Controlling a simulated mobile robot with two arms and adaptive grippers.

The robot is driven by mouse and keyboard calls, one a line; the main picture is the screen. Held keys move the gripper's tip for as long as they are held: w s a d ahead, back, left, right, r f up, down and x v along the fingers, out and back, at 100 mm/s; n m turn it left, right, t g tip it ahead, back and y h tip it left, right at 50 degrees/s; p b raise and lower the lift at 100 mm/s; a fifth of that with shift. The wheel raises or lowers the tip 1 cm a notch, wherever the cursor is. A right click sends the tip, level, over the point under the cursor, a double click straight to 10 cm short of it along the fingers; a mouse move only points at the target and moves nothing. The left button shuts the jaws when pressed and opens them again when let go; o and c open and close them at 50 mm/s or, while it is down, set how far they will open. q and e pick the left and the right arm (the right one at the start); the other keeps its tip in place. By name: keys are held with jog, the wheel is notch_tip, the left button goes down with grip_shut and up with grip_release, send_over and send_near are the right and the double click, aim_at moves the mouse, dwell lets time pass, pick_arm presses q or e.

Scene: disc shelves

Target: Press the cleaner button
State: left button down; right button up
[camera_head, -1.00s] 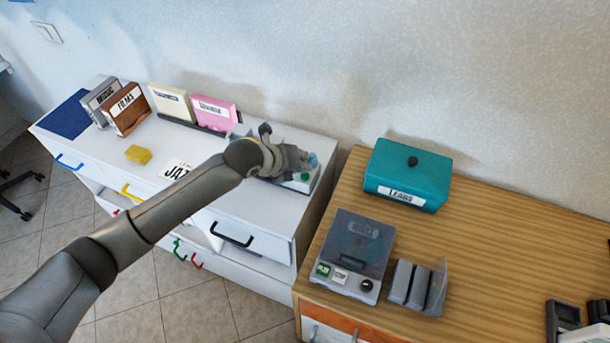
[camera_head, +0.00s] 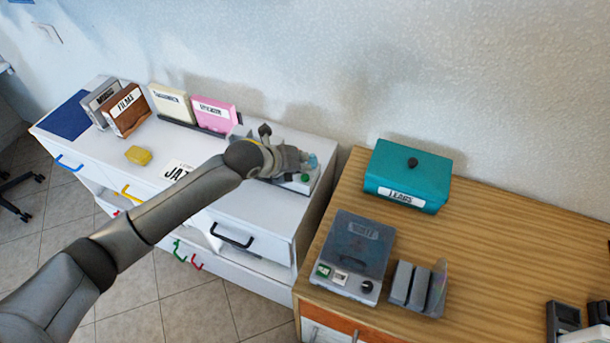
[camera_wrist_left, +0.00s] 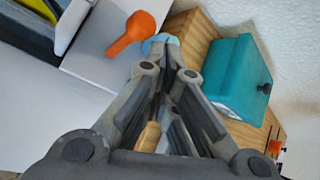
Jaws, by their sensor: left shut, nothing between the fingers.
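A low grey-white device (camera_head: 299,187) sits at the right end of the white cabinet top, mostly hidden by my left gripper. A green button (camera_head: 305,178) shows on it, and a light blue item (camera_head: 313,160) stands just behind. No readable label confirms that this is the cleaner. My left gripper (camera_head: 303,157) is shut and empty over this device. In the left wrist view its fingers (camera_wrist_left: 165,50) point toward the light blue item (camera_wrist_left: 158,40), beside an orange handle-like object (camera_wrist_left: 131,33). Contact with the button cannot be seen. My right gripper is not in view.
A grey lidded device (camera_head: 355,252) with buttons and a knob stands on the wooden table (camera_head: 480,235), near a teal box (camera_head: 408,176). Labelled cases (camera_head: 125,110) and a yellow block (camera_head: 138,155) are on the cabinet. A gap separates cabinet and table.

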aim_at(302, 175)
pick_arm(q)
jog(key=shift+f, duration=0.15)
jog(key=shift+f, duration=0.3)
jog(key=shift+f+b, duration=0.4)
jog(key=shift+f, duration=0.1)
dwell(0.6)
jog(key=shift+r, duration=0.1)
jog(key=shift+r+p, duration=0.85)
jog(key=shift+r, duration=0.1)
notch_tip(302, 175, up, 5)
jog(key=p, duration=0.4)
jog(key=shift+p, duration=0.3)
jog(key=shift+s, duration=0.1)
dwell(0.4)
